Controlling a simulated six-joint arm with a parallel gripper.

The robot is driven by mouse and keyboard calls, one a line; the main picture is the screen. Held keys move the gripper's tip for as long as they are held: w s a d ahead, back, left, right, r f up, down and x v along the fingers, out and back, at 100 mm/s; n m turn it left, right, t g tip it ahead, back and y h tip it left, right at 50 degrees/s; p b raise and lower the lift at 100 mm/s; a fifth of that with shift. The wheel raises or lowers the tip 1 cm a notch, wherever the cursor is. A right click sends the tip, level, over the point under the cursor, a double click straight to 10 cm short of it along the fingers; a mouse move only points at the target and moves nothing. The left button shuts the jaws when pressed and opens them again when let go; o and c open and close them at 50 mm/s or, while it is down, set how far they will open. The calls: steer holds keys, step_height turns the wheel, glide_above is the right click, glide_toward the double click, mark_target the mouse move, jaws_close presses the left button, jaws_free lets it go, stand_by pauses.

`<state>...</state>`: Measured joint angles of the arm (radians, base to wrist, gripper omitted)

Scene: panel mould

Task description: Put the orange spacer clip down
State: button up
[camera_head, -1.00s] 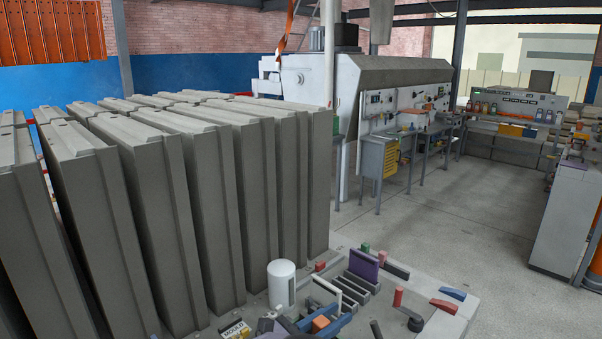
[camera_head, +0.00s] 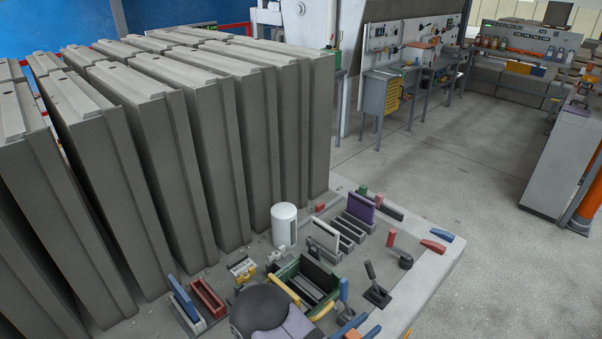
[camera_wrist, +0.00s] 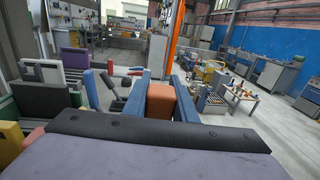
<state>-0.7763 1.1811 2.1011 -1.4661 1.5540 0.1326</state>
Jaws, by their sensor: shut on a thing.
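The orange spacer clip (camera_wrist: 161,104) is a small orange block between the two blue fingers of my gripper (camera_wrist: 160,94) in the wrist view. My gripper is shut on it. In the head view, my gripper (camera_head: 360,328) is at the bottom edge, with a bit of the orange clip (camera_head: 353,334) between the fingers. It is near the front right of the grey bench top (camera_head: 428,275). The clip's underside is hidden, so I cannot tell whether it touches anything.
A black lever (camera_head: 375,282), a red piece (camera_head: 390,238) and a green box (camera_head: 308,279) with slots stand near my gripper. A purple panel (camera_head: 361,208) and white cylinder (camera_head: 284,224) stand farther back. Tall grey panels (camera_head: 165,160) fill the left. The right bench strip is mostly bare.

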steer(key=shift+w, duration=0.1)
steer(key=shift+w+a+r+b, duration=0.2)
steer(key=shift+w+b, duration=0.1)
steer(key=shift+b, duration=0.55)
steer(key=w+a+r+n+t+y+b, duration=0.35)
steer(key=w+a+b, duration=0.2)
steer(key=a, duration=0.45)
steer(key=w+a+r+n+t+y+b, duration=0.2)
steer(key=w+a+r+y+b, duration=0.2)
steer(key=w+a, duration=0.5)
step_height(320, 180, down, 10)
steer(key=s+a+p, duration=0.1)
steer(key=p, duration=0.2)
steer(key=shift+s+a+r, duration=0.15)
steer(key=shift+s+a, duration=0.2)
steer(key=shift+a, duration=0.05)
